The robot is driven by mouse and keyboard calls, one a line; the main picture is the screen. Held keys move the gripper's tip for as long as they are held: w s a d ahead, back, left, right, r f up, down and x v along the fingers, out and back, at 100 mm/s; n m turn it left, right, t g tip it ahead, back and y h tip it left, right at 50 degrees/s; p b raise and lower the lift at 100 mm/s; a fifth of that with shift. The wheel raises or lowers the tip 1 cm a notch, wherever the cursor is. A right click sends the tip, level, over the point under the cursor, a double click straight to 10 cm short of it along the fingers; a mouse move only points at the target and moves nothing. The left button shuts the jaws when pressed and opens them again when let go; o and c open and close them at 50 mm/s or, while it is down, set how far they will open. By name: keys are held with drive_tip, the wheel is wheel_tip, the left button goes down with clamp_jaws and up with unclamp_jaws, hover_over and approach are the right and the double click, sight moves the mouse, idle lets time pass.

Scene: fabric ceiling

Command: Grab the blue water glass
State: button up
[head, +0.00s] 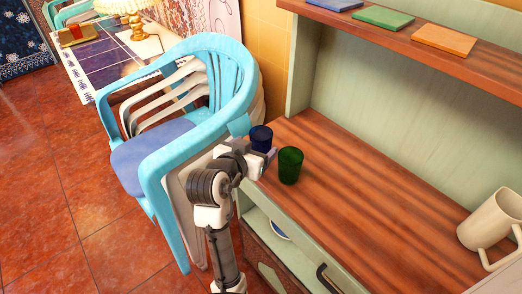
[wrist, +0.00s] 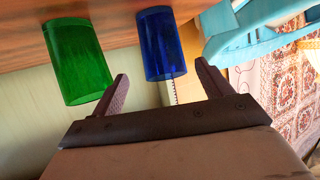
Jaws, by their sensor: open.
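The blue water glass (head: 261,138) stands at the left end of the wooden cabinet top in the head view, its lower part hidden behind my gripper (head: 262,160). In the wrist view the blue glass (wrist: 162,45) is ahead of my gripper (wrist: 163,78), which is open, with the two fingers apart. The glass lies roughly between the fingertips' lines, just beyond them. I cannot tell whether anything touches. Nothing is held.
A green glass (head: 290,165) stands close beside the blue one; in the wrist view the green glass (wrist: 76,62) is near the left finger. Blue chairs (head: 165,150) stand left of the cabinet top (head: 370,200). A beige mug (head: 490,225) is far right. The middle is clear.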

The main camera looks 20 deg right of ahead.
sight(265, 135)
drive_tip(key=p+x, duration=0.1)
drive_tip(key=x, duration=0.2)
drive_tip(key=p+x, duration=0.1)
drive_tip(key=x, duration=0.3)
drive_tip(key=shift+w+a+r, duration=0.15)
drive_tip(key=shift+w+r, duration=0.05)
drive_tip(key=shift+r, duration=0.05)
drive_tip(key=shift+w+d+f, duration=0.3)
drive_tip(key=shift+w, duration=0.05)
drive_tip(key=c, duration=1.1)
drive_tip(key=shift+r, duration=0.1)
